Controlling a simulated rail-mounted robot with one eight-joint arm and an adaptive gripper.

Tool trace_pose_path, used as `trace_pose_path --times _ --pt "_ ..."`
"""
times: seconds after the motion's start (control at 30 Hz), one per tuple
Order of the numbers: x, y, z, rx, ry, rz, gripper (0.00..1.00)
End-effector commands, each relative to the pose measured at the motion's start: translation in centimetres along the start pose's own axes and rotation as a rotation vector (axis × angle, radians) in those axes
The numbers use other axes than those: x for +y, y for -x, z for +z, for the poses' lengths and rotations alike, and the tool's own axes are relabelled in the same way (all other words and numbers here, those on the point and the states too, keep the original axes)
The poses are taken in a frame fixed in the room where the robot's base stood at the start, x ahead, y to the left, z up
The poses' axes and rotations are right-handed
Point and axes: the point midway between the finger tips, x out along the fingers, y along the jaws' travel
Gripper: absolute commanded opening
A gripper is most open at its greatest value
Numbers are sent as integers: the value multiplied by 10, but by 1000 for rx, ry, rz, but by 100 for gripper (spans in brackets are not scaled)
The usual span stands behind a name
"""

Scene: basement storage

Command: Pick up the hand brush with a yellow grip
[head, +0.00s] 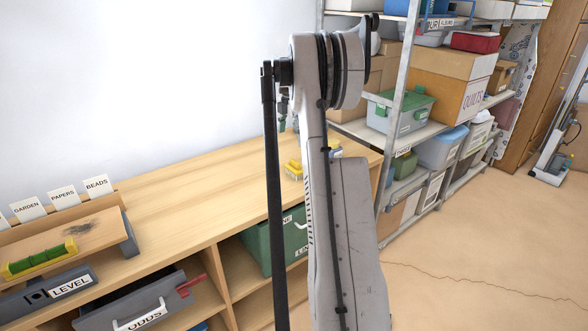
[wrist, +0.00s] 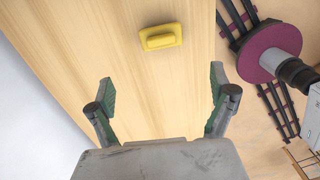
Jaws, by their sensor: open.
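The hand brush's yellow grip (wrist: 161,37) lies on the wooden shelf top (wrist: 125,80) in the wrist view, beyond my fingertips and near the picture's top. Its bristles cannot be made out. In the head view the yellow grip (head: 293,169) shows on the right part of the wooden top, partly hidden by my arm. My gripper (wrist: 161,84) is open and empty, its two green-padded fingers apart on either side of the picture's middle. The brush is ahead of the fingers, apart from them. In the head view my arm hides most of the gripper.
A tray (head: 75,241) with a yellow-and-green item stands at the left of the top, near label cards (head: 64,197). A green bin (head: 266,246) sits below. A metal rack (head: 398,100) with boxes stands at the right. The top's middle is clear.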

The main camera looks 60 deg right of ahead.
Motion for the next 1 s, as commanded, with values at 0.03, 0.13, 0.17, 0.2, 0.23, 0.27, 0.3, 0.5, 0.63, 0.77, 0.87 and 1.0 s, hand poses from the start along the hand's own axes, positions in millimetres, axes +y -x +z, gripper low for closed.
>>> trace_pose_path --times 0.03,0.13,0.17,0.2,0.23,0.27,0.3,0.5,0.63,0.77,0.87,1.0 --pt "0 -4 8 3 11 -5 90" --pt "-1 -11 17 6 28 -11 90" --pt "-1 -13 18 7 30 -12 90" --pt "-1 -18 19 7 32 -13 90" --pt "-1 -21 19 8 32 -13 90" --pt "-1 -26 19 8 33 -13 90" --pt "-2 -33 19 8 33 -13 90" --pt "-2 -70 18 7 32 -13 90" --pt "-2 -87 18 7 32 -13 90" --pt "-2 -95 18 7 32 -13 90" --pt "-2 -98 17 7 32 -13 90" --pt "-3 -109 16 7 32 -12 90"
